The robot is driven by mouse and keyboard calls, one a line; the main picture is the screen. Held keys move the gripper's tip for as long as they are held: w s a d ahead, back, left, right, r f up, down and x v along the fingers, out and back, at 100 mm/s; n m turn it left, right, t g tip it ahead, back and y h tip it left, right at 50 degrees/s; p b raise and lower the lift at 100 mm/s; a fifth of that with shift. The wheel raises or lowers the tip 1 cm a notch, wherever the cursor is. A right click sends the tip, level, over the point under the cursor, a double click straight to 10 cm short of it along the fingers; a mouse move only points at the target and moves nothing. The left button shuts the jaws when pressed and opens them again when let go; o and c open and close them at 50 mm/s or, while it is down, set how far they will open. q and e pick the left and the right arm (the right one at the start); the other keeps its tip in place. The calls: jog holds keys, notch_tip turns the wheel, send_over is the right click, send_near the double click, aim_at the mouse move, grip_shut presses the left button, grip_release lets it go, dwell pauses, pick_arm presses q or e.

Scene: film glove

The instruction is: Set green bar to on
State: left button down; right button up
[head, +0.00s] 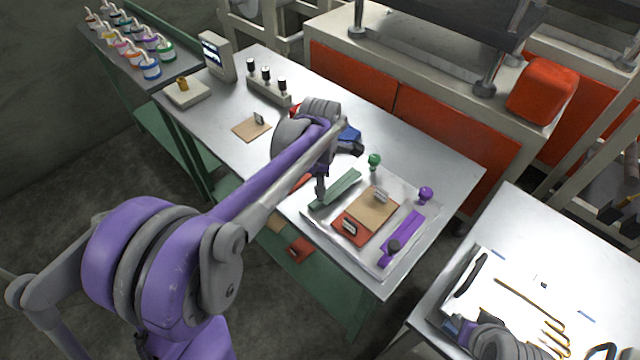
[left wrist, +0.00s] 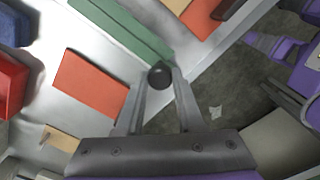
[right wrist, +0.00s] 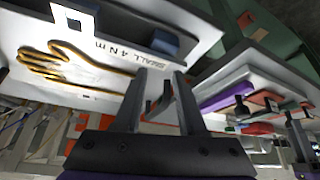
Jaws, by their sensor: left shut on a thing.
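The green bar (head: 340,188) lies slantwise along the left side of the metal plate on the workbench. It also shows in the left wrist view (left wrist: 125,28). My left gripper (head: 321,194) is at the bar's near-left end. In the left wrist view its fingertips (left wrist: 160,82) are closed around a dark round knob (left wrist: 160,73) at that end. A green ball knob (head: 374,159) stands beyond the bar's far end. My right gripper (right wrist: 160,80) is apart from the bar, near the white glove-outline board, with its fingers spread.
A purple bar (head: 405,235) with a dark knob and a purple ball (head: 425,193) lie on the plate's right. A tan and red block (head: 374,210) sits between the bars. Blue and red items lie behind my left gripper. A second table (head: 590,240) stands at the right.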

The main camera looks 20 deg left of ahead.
pick_arm(q)
jog(key=shift+d, duration=0.1)
dwell(0.7)
jog(key=d, duration=0.1)
jog(key=s+d, duration=0.1)
jog(key=d, duration=0.2)
jog(key=shift+s+d, duration=0.35)
jog(key=shift+a, duration=0.1)
jog(key=c, duration=0.5)
grip_release()
notch_tip(320, 180, up, 11)
jog(key=shift+f, duration=0.1)
jog(key=shift+s, duration=0.1)
